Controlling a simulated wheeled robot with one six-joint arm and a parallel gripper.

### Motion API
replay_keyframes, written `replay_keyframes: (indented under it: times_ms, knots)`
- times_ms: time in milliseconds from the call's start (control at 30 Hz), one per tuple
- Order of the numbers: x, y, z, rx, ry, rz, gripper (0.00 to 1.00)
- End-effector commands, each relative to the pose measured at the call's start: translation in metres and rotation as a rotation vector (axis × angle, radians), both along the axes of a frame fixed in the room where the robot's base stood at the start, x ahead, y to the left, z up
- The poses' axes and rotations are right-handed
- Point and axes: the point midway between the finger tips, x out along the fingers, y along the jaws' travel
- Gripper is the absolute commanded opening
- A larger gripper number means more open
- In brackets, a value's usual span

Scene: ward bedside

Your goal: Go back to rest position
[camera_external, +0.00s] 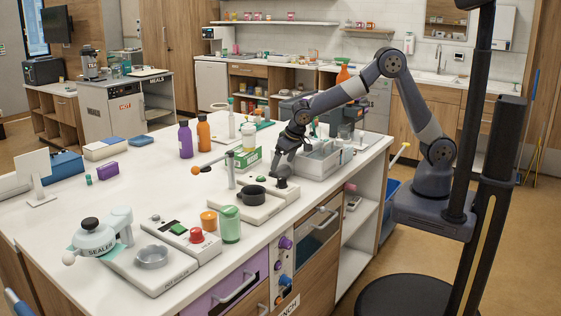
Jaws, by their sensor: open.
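My gripper (283,172) hangs at the end of my arm, fingers pointing down, above the right part of the white worktop (130,212). My arm reaches in from the right, bent up at the elbow and extended over the worktop.
A purple bottle (186,141) and an orange bottle (204,136) stand behind. The worktop's left middle is mostly clear.

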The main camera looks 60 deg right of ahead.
Motion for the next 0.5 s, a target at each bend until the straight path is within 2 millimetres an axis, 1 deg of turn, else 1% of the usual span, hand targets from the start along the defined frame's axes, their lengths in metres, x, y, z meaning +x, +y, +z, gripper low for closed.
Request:
replay_keyframes:
  times_ms: [33,267,400,500]
  knots:
    - [0.004,-0.001,-0.009,-0.002,0.003,-0.001,0.86]
    - [0.018,-0.001,-0.048,-0.002,0.002,0.0,0.86]
    - [0.019,0.0,-0.029,0.002,-0.005,0.0,0.86]
    - [0.019,0.0,-0.02,0.002,-0.003,0.001,0.86]
